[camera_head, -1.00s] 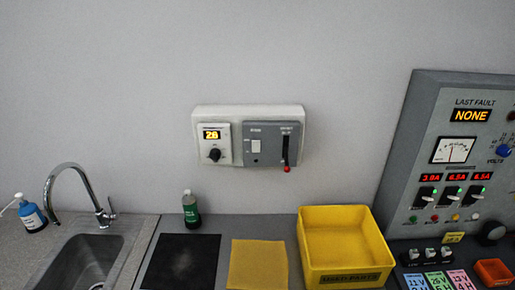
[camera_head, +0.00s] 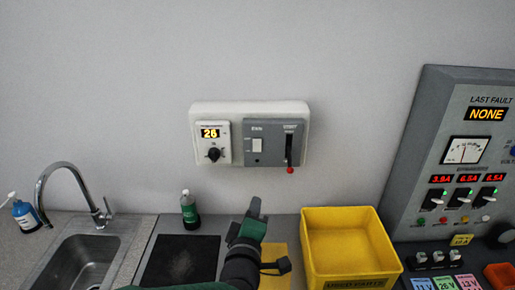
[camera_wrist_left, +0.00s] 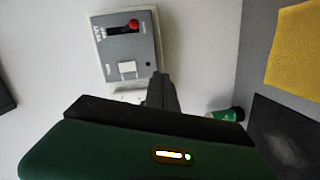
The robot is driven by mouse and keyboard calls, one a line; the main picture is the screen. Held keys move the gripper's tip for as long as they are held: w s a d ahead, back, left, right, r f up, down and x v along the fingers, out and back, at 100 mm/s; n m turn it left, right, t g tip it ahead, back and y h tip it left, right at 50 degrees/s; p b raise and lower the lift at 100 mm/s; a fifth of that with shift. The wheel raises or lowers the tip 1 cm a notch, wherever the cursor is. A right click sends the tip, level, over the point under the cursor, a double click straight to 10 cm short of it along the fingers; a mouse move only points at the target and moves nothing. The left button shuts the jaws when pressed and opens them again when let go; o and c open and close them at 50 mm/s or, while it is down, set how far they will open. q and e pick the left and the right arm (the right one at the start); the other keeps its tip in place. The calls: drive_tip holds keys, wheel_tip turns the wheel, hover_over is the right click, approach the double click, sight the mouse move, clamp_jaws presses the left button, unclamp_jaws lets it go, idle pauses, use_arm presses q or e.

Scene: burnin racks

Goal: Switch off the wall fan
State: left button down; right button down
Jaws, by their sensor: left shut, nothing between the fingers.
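A white wall box carries a grey switch panel (camera_head: 266,156) with a small white rocker switch (camera_head: 257,145) on its left and a dark slot with a red-tipped lever (camera_head: 290,169) on its right. A white thermostat with a dial (camera_head: 214,154) reads 26 beside it. My left gripper (camera_head: 255,206) is shut and empty, below the panel and apart from it, above the yellow cloth. In the left wrist view the gripper tip (camera_wrist_left: 160,80) points up just below the panel, near the white rocker (camera_wrist_left: 128,69); the red knob (camera_wrist_left: 134,24) shows beyond. My right gripper is not in view.
A yellow bin (camera_head: 349,280) stands right of the yellow cloth (camera_head: 274,262). A black mat (camera_head: 180,260), a green bottle (camera_head: 190,210), and a sink with a tap (camera_head: 75,180) are left. A control console (camera_head: 455,150) stands at the right. The wall around the panel is clear.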

sight(258, 143)
use_arm(q)
wheel_tip(258, 143, up, 6)
drive_tip(key=n+t+y, duration=0.2)
drive_tip(key=n, duration=0.3)
drive_tip(key=shift+s+d+t, duration=0.2)
drive_tip(key=shift+d+t, duration=0.1)
drive_tip(key=shift+t, duration=0.1)
drive_tip(key=shift+w, duration=0.1)
drive_tip(key=w+p, duration=0.1)
drive_tip(key=w, duration=0.3)
drive_tip(key=w+r+p, duration=0.1)
drive_tip(key=w+p, duration=0.1)
drive_tip(key=w, duration=0.2)
drive_tip(key=w+p, duration=0.1)
drive_tip(key=w, duration=0.4)
drive_tip(key=shift+r, duration=0.35)
drive_tip(key=shift+w, duration=0.45)
drive_tip(key=shift+d, duration=0.1)
